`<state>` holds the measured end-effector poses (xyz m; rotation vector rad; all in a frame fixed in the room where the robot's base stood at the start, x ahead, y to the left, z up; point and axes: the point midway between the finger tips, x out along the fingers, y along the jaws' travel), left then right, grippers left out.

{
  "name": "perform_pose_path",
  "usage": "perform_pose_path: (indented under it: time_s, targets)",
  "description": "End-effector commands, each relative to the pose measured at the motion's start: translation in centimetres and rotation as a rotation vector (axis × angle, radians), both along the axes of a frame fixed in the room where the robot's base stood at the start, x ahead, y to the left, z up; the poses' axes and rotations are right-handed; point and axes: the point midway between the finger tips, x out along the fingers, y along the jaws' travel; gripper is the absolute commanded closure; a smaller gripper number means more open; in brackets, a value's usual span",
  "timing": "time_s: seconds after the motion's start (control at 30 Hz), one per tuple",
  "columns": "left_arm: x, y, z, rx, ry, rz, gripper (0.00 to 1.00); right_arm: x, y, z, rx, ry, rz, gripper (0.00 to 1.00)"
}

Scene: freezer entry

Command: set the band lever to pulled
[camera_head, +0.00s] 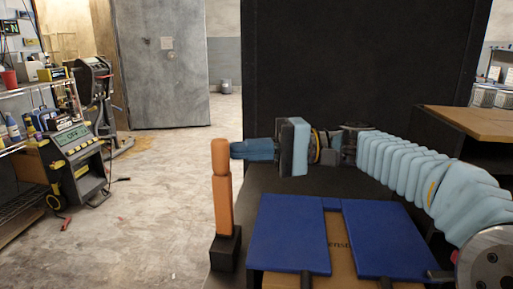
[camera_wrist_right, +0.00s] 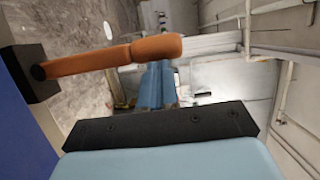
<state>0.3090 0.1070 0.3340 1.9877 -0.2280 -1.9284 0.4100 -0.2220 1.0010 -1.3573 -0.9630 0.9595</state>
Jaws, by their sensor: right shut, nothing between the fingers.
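The band lever (camera_head: 223,200) is an orange handle standing nearly upright from a black base block (camera_head: 225,250) at the left side of the dark machine. It also shows in the right wrist view (camera_wrist_right: 115,57), running from its black base at the left to its thicker rounded end. My right gripper (camera_head: 236,149) is shut and empty, with blue fingers pointing left at the upper part of the handle. The fingertips (camera_wrist_right: 155,85) are beside the handle; I cannot tell whether they touch it. My left gripper is not in view.
Blue panels (camera_head: 290,235) lie over a cardboard-coloured surface just right of the lever. A tall dark panel (camera_head: 355,70) stands behind my right arm. A shelf rack (camera_head: 25,145) and a yellow-black device (camera_head: 75,150) stand at left. The floor (camera_head: 150,220) left of the lever is mostly clear.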

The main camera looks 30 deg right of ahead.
Motion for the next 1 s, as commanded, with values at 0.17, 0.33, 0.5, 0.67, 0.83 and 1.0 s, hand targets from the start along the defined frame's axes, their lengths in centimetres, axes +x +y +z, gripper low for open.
perform_pose_path:
  time_s: [0.17,0.33,0.5,0.67,0.83,1.0]
  targets:
    - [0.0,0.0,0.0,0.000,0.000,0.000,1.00,0.0,0.0,0.0,0.000,0.000,0.000,1.00]
    - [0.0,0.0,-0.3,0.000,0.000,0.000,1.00,-0.2,0.1,-0.1,-0.006,-0.008,0.000,1.00]
    - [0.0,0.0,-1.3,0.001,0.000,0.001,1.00,-0.8,0.6,-0.2,-0.035,-0.048,0.001,1.00]
    - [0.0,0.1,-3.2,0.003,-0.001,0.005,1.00,-2.1,1.6,-0.3,-0.092,-0.127,0.003,1.00]
    - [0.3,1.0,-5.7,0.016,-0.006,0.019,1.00,-4.0,3.0,-0.5,-0.178,-0.243,0.003,1.00]
    - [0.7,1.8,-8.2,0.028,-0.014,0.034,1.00,-6.0,4.5,-1.0,-0.274,-0.371,0.003,1.00]
